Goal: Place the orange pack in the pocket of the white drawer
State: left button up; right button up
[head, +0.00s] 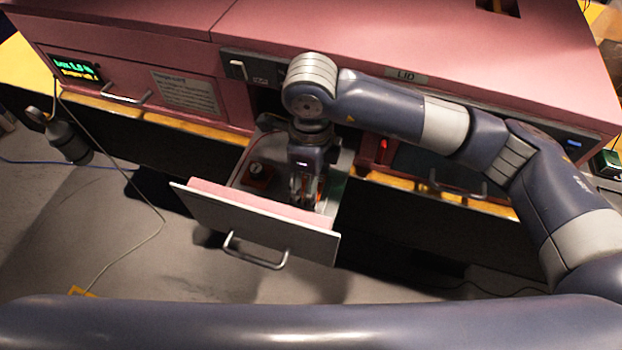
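The white drawer (255,225) is pulled out of the pink cabinet, with a pale front panel, a bar handle and a pink inner face. My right gripper (305,197) points down into the drawer, close behind the front panel. Small orange patches (320,188) show at its fingers. They may be the orange pack, but the fingers cover most of it, and whether they grip it is unclear. The pocket is not clearly visible behind my gripper and the panel. My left gripper is not in view.
A small dark block with an orange-red mark (259,173) sits in the drawer's left part. The pink cabinet (140,50) has other closed fronts with handles. A dark bottle (68,141) hangs at the left, with a loose cable.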

jog(key=shift+f, duration=0.15)
jog(key=o, duration=1.1)
